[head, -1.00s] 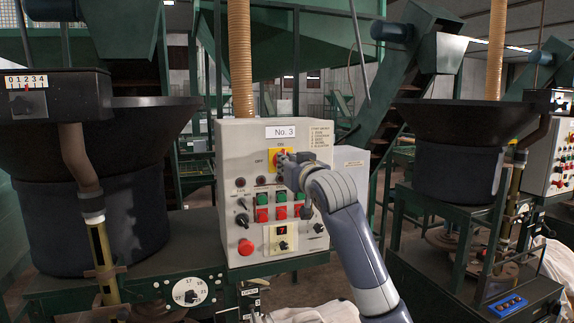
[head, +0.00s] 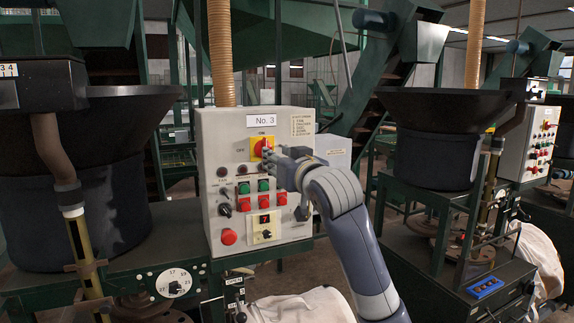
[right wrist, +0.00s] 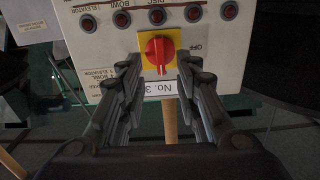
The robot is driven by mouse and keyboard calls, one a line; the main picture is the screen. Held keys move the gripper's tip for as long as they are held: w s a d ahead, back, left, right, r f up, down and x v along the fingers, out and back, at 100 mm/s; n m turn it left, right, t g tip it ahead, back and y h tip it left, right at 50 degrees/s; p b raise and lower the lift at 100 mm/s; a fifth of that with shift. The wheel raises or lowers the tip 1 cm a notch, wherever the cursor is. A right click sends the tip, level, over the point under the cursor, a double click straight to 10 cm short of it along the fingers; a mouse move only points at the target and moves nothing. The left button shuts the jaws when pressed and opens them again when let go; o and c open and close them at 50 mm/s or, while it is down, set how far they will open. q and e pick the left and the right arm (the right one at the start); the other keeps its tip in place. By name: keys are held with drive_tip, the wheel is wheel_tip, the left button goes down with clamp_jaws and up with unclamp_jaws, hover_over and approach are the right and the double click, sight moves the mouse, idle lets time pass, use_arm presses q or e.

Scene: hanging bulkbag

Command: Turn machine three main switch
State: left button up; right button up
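The machine three main switch is a red rotary handle on a yellow plate (head: 262,147), under the "No. 3" label on the cream control panel (head: 213,170). In the right wrist view, which is upside down, the red handle (right wrist: 158,52) stands lengthwise, with "OFF" printed to its right. My right gripper (head: 273,160) is just in front of the switch, at its lower right. In the wrist view its two fingers (right wrist: 157,72) are open with the handle showing between their tips; I cannot tell whether they touch it. My left gripper is not in view.
Below the switch are dark buttons (right wrist: 156,16), green and red buttons, a black knob (head: 225,210) and a red round button (head: 229,237). A large dark bowl (head: 75,190) stands left. Another machine with a bowl (head: 435,140) stands right.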

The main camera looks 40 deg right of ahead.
drive_tip(key=shift+v, duration=2.65)
